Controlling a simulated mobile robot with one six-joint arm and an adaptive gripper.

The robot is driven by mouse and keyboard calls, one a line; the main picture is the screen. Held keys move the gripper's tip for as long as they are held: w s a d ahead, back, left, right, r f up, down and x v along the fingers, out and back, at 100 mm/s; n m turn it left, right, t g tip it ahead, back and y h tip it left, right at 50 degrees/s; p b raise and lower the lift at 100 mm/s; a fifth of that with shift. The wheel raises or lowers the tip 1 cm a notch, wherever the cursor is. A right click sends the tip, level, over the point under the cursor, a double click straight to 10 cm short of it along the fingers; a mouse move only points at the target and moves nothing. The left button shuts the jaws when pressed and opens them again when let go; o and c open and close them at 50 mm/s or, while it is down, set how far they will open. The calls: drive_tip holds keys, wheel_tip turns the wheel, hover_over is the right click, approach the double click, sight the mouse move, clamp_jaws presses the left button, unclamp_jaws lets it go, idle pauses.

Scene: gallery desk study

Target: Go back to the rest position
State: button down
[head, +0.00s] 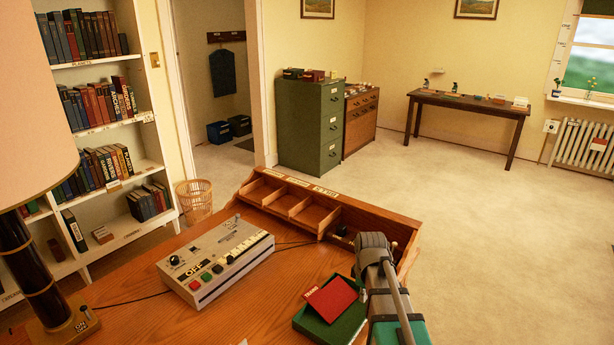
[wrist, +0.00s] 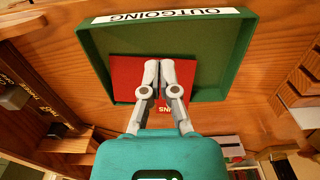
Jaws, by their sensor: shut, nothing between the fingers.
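My gripper (wrist: 160,64) is shut and empty in the wrist view, its two fingertips together in front of a red booklet (wrist: 127,78). The booklet lies in a green tray (wrist: 215,62) whose rim carries an OUTGOING label (wrist: 165,17). Whether the fingertips touch the booklet cannot be told. In the head view the red booklet (head: 331,299) sits in the green tray (head: 325,333) at the desk's front right. My arm comes down just right of the tray there, and the fingertips are not clearly visible.
A wooden desk organizer (head: 293,207) runs along the desk's back edge, close to my arm. A grey control box (head: 216,262) with buttons stands left of the tray. A lamp (head: 30,265) stands at far left. Open carpet (head: 470,220) lies beyond the desk.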

drive_tip(key=s+a+m, duration=0.4)
drive_tip(key=s+m, duration=0.5)
drive_tip(key=shift+s+a+r+m+p, duration=0.2)
drive_tip(key=shift+s+r+m+p, duration=0.1)
drive_tip(key=shift+r+p, duration=0.05)
idle(0.6)
